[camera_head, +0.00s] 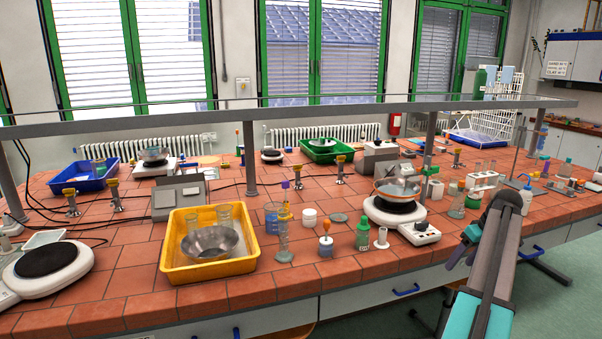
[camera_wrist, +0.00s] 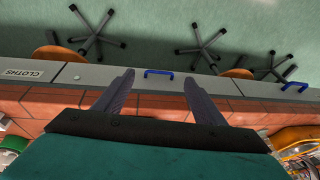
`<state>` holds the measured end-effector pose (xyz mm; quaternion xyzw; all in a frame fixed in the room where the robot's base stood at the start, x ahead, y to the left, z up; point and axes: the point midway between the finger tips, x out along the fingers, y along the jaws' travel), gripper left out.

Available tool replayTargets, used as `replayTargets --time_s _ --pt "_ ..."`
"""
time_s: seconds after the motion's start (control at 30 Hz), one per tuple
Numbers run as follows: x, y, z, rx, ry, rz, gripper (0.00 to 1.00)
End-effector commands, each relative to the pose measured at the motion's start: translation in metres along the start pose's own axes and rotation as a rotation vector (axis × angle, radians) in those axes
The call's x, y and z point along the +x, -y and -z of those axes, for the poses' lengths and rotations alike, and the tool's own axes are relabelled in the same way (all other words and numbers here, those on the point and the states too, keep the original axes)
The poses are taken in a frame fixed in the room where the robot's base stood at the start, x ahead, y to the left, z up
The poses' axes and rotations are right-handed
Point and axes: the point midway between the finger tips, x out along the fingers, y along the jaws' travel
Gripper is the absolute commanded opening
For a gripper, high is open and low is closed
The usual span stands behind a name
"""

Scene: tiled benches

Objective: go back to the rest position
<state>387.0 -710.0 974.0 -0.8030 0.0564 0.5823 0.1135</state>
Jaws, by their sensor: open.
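My gripper (camera_wrist: 159,80) is open and empty in the wrist view, its two dark fingers spread apart. Bench tiles, a grey drawer front and a blue handle show between and beyond them, with no object between the fingers. In the head view my arm rises at the right, and my gripper (camera_head: 459,255) hangs by the bench's front edge, right of the front hotplate (camera_head: 395,222). My arm hides part of the bench there.
The tiled bench (camera_head: 125,290) is crowded. A yellow tray (camera_head: 210,270) holds a bowl and beakers. Bottles and a hotplate stand near the front edge. A long shelf (camera_head: 330,109) crosses above. Stools (camera_wrist: 200,42) stand on the green floor (camera_wrist: 150,20).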

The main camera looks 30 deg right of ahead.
Motion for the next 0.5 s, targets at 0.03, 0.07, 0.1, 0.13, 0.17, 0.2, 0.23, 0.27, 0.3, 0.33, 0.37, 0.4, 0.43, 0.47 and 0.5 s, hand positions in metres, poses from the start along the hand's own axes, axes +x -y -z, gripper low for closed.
replayTargets --time_s 0.03,0.07,0.1,0.13,0.17,0.2,0.23,0.27,0.3,0.33,0.37,0.4,0.43,0.47,0.5 --pt "0.024 0.018 0.005 -0.004 0.016 0.015 0.64" --pt "0.037 0.026 0.007 -0.001 0.025 0.023 0.64" --pt "0.053 0.037 0.011 -0.001 0.036 0.032 0.64" --pt "0.065 0.046 0.013 0.001 0.045 0.039 0.64" --pt "0.077 0.055 0.015 0.002 0.054 0.045 0.64" --pt "0.093 0.067 0.017 0.002 0.067 0.052 0.64" --pt "0.105 0.076 0.018 0.003 0.077 0.058 0.64" --pt "0.117 0.085 0.020 0.003 0.087 0.064 0.64" --pt "0.132 0.098 0.021 0.004 0.100 0.072 0.64" --pt "0.143 0.108 0.022 0.004 0.110 0.077 0.64" --pt "0.155 0.117 0.022 0.004 0.120 0.082 0.64" --pt "0.170 0.131 0.023 0.005 0.133 0.088 0.64" --pt "0.181 0.141 0.022 0.004 0.145 0.092 0.64" --pt "0.192 0.151 0.021 0.004 0.156 0.097 0.64" --pt "0.206 0.165 0.020 0.004 0.171 0.101 0.64"
